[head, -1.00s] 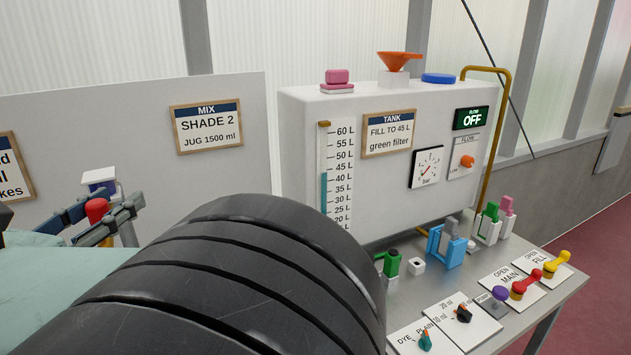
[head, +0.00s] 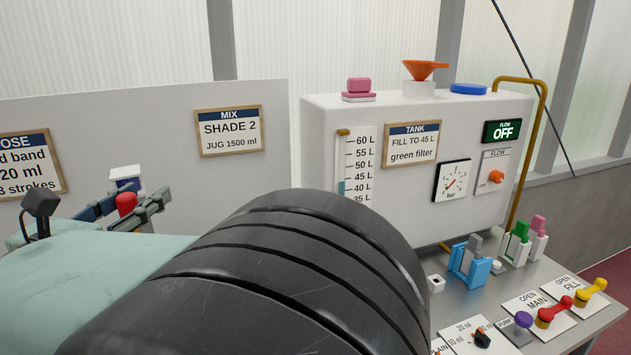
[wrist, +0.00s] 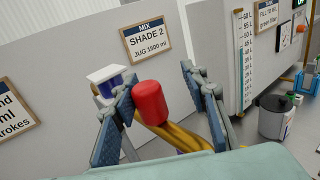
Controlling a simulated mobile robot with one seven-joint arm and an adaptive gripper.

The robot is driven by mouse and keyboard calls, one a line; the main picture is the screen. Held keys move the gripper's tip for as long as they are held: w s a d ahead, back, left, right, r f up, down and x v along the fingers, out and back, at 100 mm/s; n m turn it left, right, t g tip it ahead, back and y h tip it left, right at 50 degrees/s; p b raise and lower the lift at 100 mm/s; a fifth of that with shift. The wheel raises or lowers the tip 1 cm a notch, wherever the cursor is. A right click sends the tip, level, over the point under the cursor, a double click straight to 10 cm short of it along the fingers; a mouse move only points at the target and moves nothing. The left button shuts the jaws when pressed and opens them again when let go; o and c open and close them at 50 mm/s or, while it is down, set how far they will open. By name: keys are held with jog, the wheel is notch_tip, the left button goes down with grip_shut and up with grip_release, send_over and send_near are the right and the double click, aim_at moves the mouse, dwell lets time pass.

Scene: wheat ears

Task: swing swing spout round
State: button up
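A yellow curved pipe (wrist: 178,136), which looks like the spout, ends in a red cap (wrist: 150,102) in the wrist view. The red cap also shows in the head view (head: 126,204). My gripper (wrist: 162,92) has its two dark blue-grey fingers spread on either side of the cap. The cap is close to the left finger; contact is unclear. A gap shows between cap and right finger. In the head view, my gripper (head: 136,207) sits at the left, and my arm hides the spout's lower part.
A white box with a blue front (head: 125,180) stands just behind the fingers. The white tank (head: 385,195) stands right, with a bench of levers (head: 555,310) before it. A grey bucket (wrist: 275,117) shows in the wrist view. A panel with the MIX sign (head: 229,130) stands behind.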

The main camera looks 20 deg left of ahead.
aim_at(125, 207)
jog(key=shift+s, duration=0.1)
jog(key=shift+s+a+f, duration=0.1)
jog(key=shift+s+a, duration=0.05)
jog(key=shift+s, duration=0.9)
jog(key=shift+s+p, duration=0.3)
jog(key=shift+s, duration=1)
jog(key=shift+s+d+r, duration=0.2)
jog(key=shift+s, duration=0.5)
jog(key=s+p, duration=0.1)
jog(key=s, duration=0.5)
jog(key=shift+p, duration=0.5)
